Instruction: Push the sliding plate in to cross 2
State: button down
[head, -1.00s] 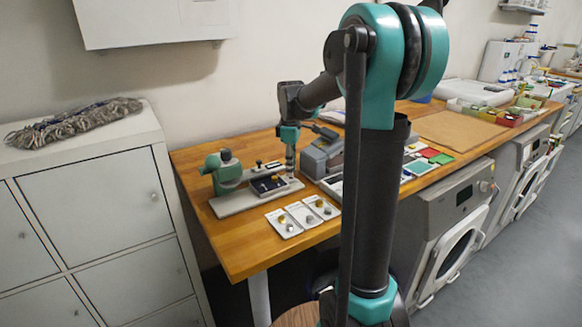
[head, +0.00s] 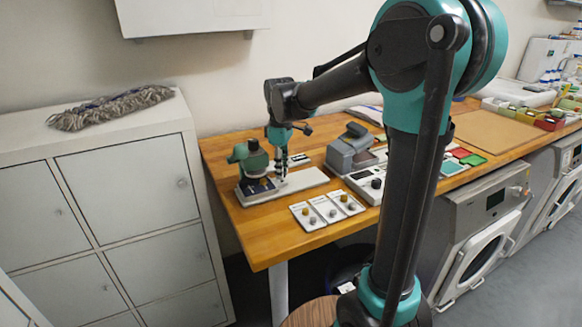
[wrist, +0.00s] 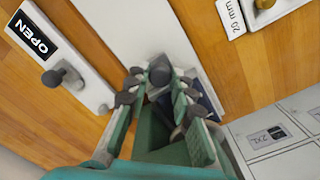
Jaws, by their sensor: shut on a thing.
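A green press (head: 250,160) stands on a long pale base (head: 305,181) at the left end of the wooden table. The dark sliding plate (head: 258,187) lies on the base at the press head; part of its blue-black face shows in the wrist view (wrist: 207,100). My gripper (head: 282,168) is low over the base, beside the press head. In the wrist view my gripper (wrist: 158,90) has its fingers shut around a dark knob (wrist: 160,70). Its link to the plate is hidden by the fingers. I cannot make out cross 2.
An OPEN sign (wrist: 32,35) and a dark knob (wrist: 62,75) are behind the base. Cards with knobs (head: 325,208) lie in front. A grey device (head: 352,152) stands to the right. Grey lockers (head: 130,195) adjoin the table's left end.

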jog(key=shift+s+a, duration=0.1)
jog(key=shift+a, duration=0.1)
jog(key=c, duration=1.3)
grip_release()
jog(key=shift+r, duration=0.15)
notch_tip(320, 180, up, 12)
